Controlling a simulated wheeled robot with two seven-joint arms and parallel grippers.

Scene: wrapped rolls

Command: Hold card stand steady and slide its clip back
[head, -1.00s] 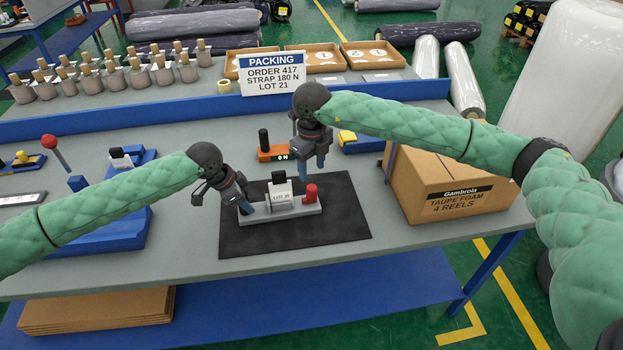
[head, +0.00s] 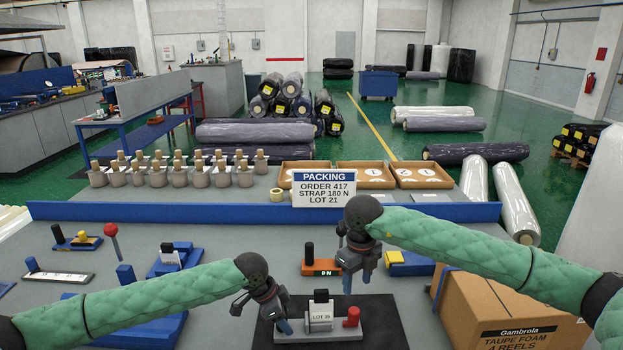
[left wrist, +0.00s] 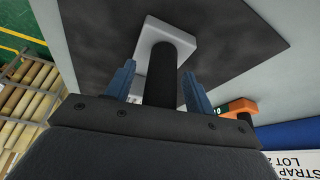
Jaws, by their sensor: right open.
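The card stand (head: 345,334) has a pale grey base on the dark mat (head: 385,308). It carries a card (head: 320,318) with printed text, a black clip (head: 321,296) above the card, and a red knob (head: 352,317) at its right. My left gripper (head: 279,325) is at the stand's left end. In the left wrist view its fingers (left wrist: 160,88) stand open on either side of a black post (left wrist: 162,75) rising from the pale base (left wrist: 168,32), with gaps showing. My right gripper (head: 357,282) is open and empty, above and behind the red knob.
An orange block (head: 322,267) with a black post is behind the stand. A cardboard box (head: 500,315) is at the right. A packing sign (head: 324,189) and a blue ledge (head: 160,211) are behind. Blue fixtures and a red-topped pin (head: 111,230) are at the left.

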